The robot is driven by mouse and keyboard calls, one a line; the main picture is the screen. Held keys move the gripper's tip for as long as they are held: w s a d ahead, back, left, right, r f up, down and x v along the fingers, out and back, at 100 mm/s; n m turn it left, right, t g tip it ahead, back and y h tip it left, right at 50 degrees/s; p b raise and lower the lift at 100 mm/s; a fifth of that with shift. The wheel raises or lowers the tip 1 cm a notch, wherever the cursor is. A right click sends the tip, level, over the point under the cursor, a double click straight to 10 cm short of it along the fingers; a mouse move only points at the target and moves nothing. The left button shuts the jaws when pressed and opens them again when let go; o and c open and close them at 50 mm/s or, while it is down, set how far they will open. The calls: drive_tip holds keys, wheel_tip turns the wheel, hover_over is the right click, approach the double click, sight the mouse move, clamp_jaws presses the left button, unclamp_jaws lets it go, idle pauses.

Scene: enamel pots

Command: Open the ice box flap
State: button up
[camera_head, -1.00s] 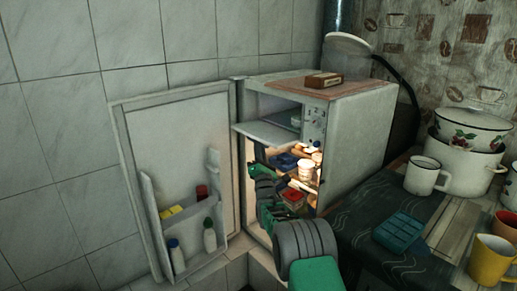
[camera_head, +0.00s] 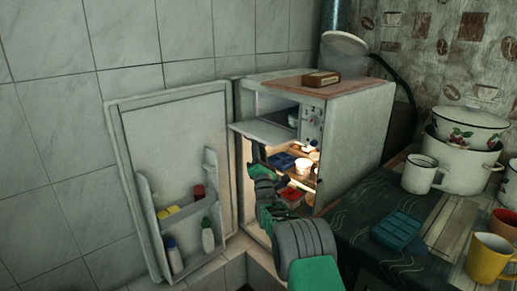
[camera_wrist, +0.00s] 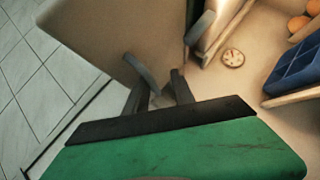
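The ice box flap (camera_head: 268,132) is a pale panel at the top of the open fridge (camera_head: 355,130). It is swung down and sticks out about level from the ice box opening, which shows dark above it. In the wrist view the large beige panel (camera_wrist: 120,35) ahead of the fingers appears to be the flap. My gripper (camera_wrist: 153,66) has its two dark fingers apart with nothing seen between them. In the head view the gripper is just under the flap's front, small and partly hidden; contact with the flap cannot be told.
The fridge door (camera_head: 180,140) stands wide open at left, with bottles in its rack. Lit shelves hold food and a blue tray (camera_wrist: 297,72). A small box (camera_head: 321,79) lies on the fridge. The table at right holds mugs, pots and a teal tray (camera_head: 398,232).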

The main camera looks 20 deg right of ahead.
drive_tip(key=shift+r, duration=0.15)
drive_tip(key=d+v, duration=0.1)
drive_tip(key=v, duration=0.7)
drive_tip(key=shift+a+p, duration=0.3)
drive_tip(key=shift+a, duration=0.2)
